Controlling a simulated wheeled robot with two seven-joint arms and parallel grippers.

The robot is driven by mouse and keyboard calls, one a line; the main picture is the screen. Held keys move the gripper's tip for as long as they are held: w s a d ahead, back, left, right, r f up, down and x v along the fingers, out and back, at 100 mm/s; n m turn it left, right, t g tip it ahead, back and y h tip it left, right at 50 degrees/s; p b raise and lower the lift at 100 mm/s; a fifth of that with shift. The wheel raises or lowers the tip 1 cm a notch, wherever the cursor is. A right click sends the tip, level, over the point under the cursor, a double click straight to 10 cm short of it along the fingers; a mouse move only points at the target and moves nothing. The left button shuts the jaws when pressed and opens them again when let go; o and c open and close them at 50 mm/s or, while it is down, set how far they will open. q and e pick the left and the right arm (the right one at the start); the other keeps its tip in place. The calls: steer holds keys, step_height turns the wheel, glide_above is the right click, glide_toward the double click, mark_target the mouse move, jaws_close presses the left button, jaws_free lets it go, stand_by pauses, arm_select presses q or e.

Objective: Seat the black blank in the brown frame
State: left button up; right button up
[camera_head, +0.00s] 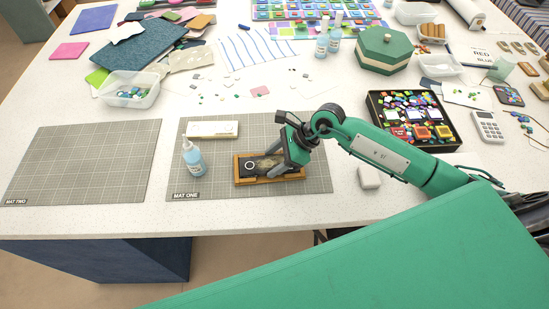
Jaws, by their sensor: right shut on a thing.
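The brown frame (238,172) lies on the grey mat labelled MAT ONE, near the table's front edge. The black blank (247,173) shows inside the frame's outline, with a pale ring near its left end. My right gripper (262,172) reaches down over the frame from the right and is shut on the black blank. Its fingers and wrist hide part of the blank and the frame's back right side. I cannot tell whether the blank rests flat in the frame or sits slightly above it. My left gripper is not in view.
A blue bottle (194,160) stands just left of the frame, and a pale bar (212,129) lies behind it. A white block (370,178) lies to the right. A black tray of coloured pieces (378,110) is behind my arm. MAT TWO (80,160) is empty.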

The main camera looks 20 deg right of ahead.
steer(key=o, duration=1.2)
steer(key=shift+o, duration=0.2)
steer(key=shift+r+p, duration=0.2)
steer(key=shift+p, duration=0.1)
steer(key=shift+d+r, duration=0.1)
steer(key=shift+d, duration=0.15)
steer(key=b+v, duration=0.3)
steer(key=v, duration=0.8)
steer(key=shift+r, duration=0.2)
steer(key=shift+s+d, duration=0.1)
steer(key=shift+s, duration=0.05)
